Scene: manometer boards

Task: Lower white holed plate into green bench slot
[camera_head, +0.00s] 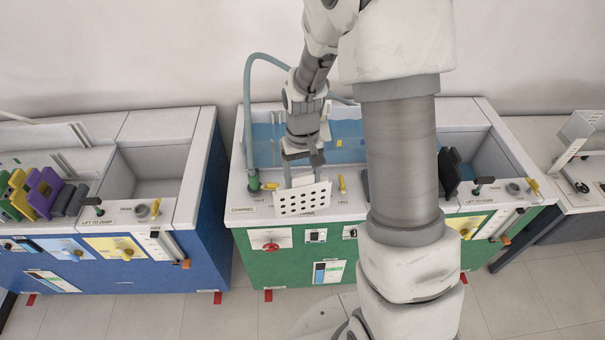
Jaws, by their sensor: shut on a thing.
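The white holed plate (302,199) is upright at the front of the green bench (295,236), with its rows of dark holes facing me. My gripper (303,166) comes down from above and is shut on the plate's upper part. The plate's lower edge is close to the bench's front top edge; I cannot tell whether it touches. The slot itself is not clearly visible. My arm covers the middle-right of the green bench.
A water-filled tank (345,142) lies behind the gripper. A grey-green hose (247,100) arches at its left. A yellow handle (342,184) stands right of the plate. A blue bench (150,262) with coloured plates is at left. A dark plate (449,172) stands right of my arm.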

